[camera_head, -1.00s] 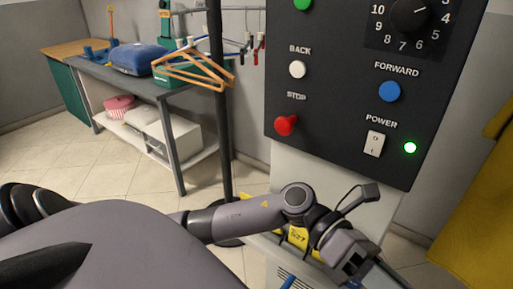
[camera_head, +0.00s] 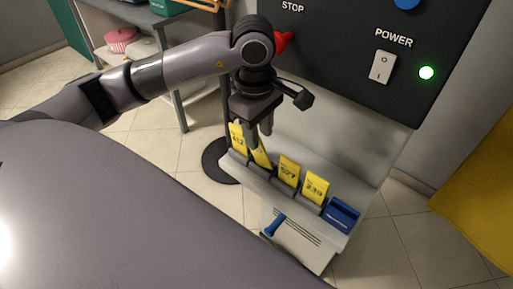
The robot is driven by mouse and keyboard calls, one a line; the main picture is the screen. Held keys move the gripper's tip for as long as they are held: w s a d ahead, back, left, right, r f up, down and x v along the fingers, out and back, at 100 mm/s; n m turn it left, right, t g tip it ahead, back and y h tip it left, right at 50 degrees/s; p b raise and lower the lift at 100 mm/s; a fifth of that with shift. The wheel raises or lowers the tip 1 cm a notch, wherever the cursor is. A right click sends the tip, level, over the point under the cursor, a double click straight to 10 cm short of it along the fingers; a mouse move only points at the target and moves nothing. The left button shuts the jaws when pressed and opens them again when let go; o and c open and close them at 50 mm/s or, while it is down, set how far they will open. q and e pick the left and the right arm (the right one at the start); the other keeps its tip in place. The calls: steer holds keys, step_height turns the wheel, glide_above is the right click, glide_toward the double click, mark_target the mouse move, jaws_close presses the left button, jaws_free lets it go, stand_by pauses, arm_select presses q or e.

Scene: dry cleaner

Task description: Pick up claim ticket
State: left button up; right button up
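Several yellow claim tickets stand in a row of slots on a pale ledge below the black control panel. They are a far left ticket (camera_head: 238,139), a tilted second ticket (camera_head: 260,153), a third ticket (camera_head: 288,170) and a fourth ticket (camera_head: 315,187). The third seems to read 527; the other numbers are hard to read. My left gripper (camera_head: 259,136) points down over the left end of the row, its fingers apart. Its fingertips partly cover the first two tickets; I cannot tell whether either touches one. My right gripper is out of view.
A blue holder (camera_head: 342,214) sits at the right end of the ledge (camera_head: 290,200). The control panel (camera_head: 350,60), with a red stop button (camera_head: 284,40) and power switch (camera_head: 382,67), stands close behind my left arm. A yellow cloth (camera_head: 475,190) hangs at right.

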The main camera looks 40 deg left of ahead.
mark_target(259, 160)
arm_select(q)
step_height(259, 160, down, 5)
steer(key=shift+w+r, duration=0.1)
steer(key=shift+w, duration=0.05)
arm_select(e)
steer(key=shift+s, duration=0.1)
arm_select(q)
jaws_close()
step_height(259, 160, up, 20)
steer(key=p, duration=0.2)
steer(key=shift+p, duration=0.3)
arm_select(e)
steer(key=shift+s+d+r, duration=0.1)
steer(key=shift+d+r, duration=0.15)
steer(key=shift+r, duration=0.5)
